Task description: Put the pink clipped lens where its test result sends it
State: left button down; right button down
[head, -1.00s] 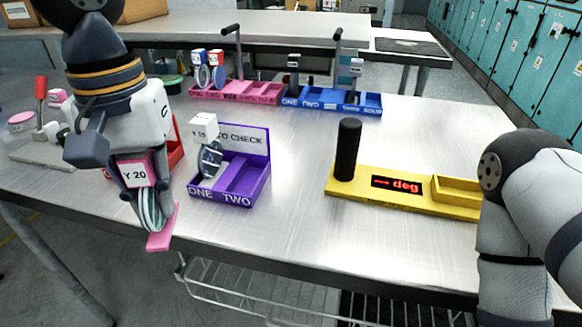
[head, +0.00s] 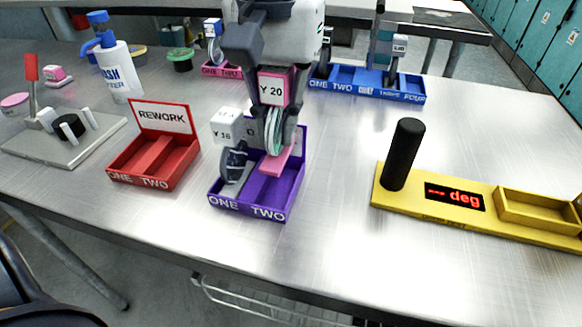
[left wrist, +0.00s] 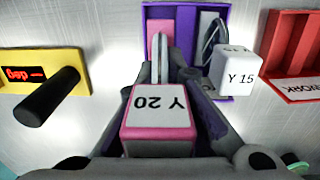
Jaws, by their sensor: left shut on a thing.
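The pink clipped lens (head: 272,90), labelled Y 20, has a round glass and a pink foot. My left gripper (head: 281,125) is shut on it and holds it upright over compartment TWO of the purple tray (head: 248,210). Whether the foot touches the tray floor I cannot tell. The lens's pink block also shows in the left wrist view (left wrist: 158,120). A white clipped lens (head: 228,128), labelled Y 15 in the wrist view, stands in compartment ONE. The yellow tester (head: 415,205) shows dashes and "deg", with an empty trough. My right gripper is out of view.
The red REWORK tray (head: 150,178) beside the purple one is empty. Blue tray (head: 365,85) and pink tray (head: 222,70) stand behind. A lever fixture (head: 70,150) and white bottle (head: 115,72) are left. Table between purple tray and tester is clear.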

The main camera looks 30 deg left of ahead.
aim_at(277, 79)
pick_arm(q)
notch_tip(277, 79, down, 6)
jog(key=shift+s+f, duration=0.1)
jog(key=shift+f, duration=0.1)
jog(key=shift+f, duration=0.1)
jog(key=c, duration=1.7)
grip_release()
jog(key=shift+f, duration=0.1)
notch_tip(277, 79, up, 12)
jog(key=shift+r, duration=0.25)
jog(key=shift+f, duration=0.1)
